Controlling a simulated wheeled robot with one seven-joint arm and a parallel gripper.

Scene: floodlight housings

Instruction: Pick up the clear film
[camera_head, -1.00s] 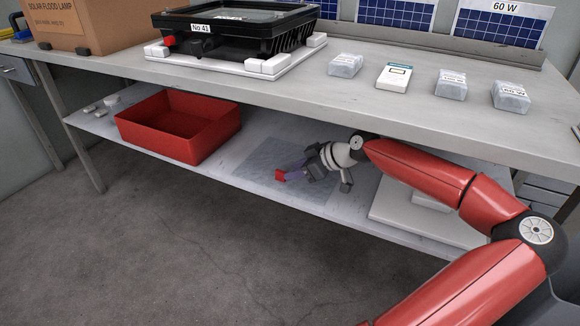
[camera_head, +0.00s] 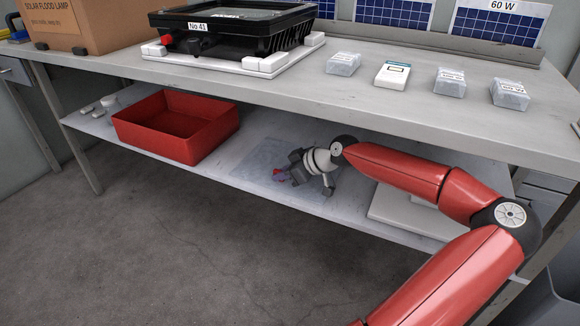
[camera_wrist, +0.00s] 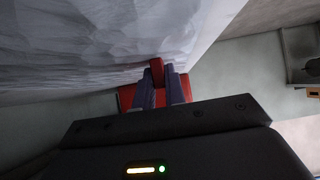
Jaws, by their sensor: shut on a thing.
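The clear film (camera_head: 256,167) is a thin, see-through grey sheet lying on the lower shelf, to the right of the red bin. In the wrist view, its crinkled surface (camera_wrist: 95,40) fills the upper left. My gripper (camera_head: 284,175) is low over the film, with its fingers pointing left. It is shut on a small red piece that looks like a tab of the film; this red tab (camera_wrist: 157,70) shows between the two purplish fingertips in the wrist view. The wrist hides part of the film's right side. I cannot tell whether the film is lifted.
A red open bin (camera_head: 150,132) stands on the lower shelf (camera_head: 215,180) to the left. A pale board (camera_head: 395,213) lies to the right. The bench top (camera_head: 300,88) overhangs the shelf closely, with a black floodlight housing (camera_head: 250,38) and several small packets on it.

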